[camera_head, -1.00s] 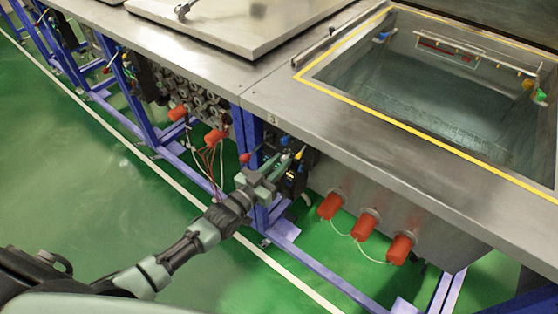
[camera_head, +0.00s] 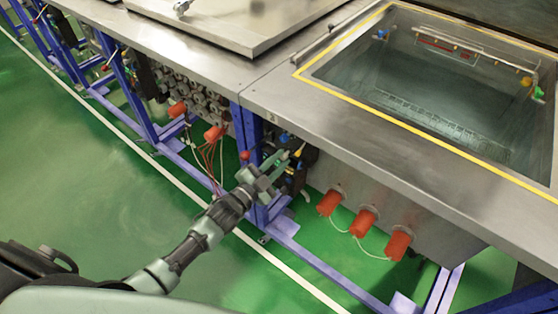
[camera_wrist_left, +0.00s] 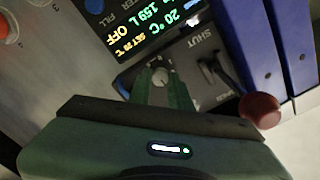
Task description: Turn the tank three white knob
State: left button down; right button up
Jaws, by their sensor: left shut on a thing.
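The white knob (camera_wrist_left: 160,75) is a small round dial on a dark panel, below a lit display, in the left wrist view. My left gripper (camera_wrist_left: 161,88) has its two green fingers on either side of it, shut on it. In the head view my left gripper (camera_head: 279,162) reaches to the panel under the front edge of the open tank (camera_head: 345,83). The knob is hidden there by the gripper and the shadow.
A red-ball lever (camera_wrist_left: 259,109) marked SHUT and OPEN stands close beside the gripper, against a blue post (camera_wrist_left: 262,45). The lit display (camera_wrist_left: 172,25) reads 20 °C, 159 L, OFF. Red cylinders (camera_head: 364,221) hang below the tank. Green floor is free in front.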

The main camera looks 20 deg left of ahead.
pick_arm(q)
jog(key=shift+m, duration=0.3)
jog(key=c, duration=1.3)
grip_release()
jog(key=v, duration=0.8)
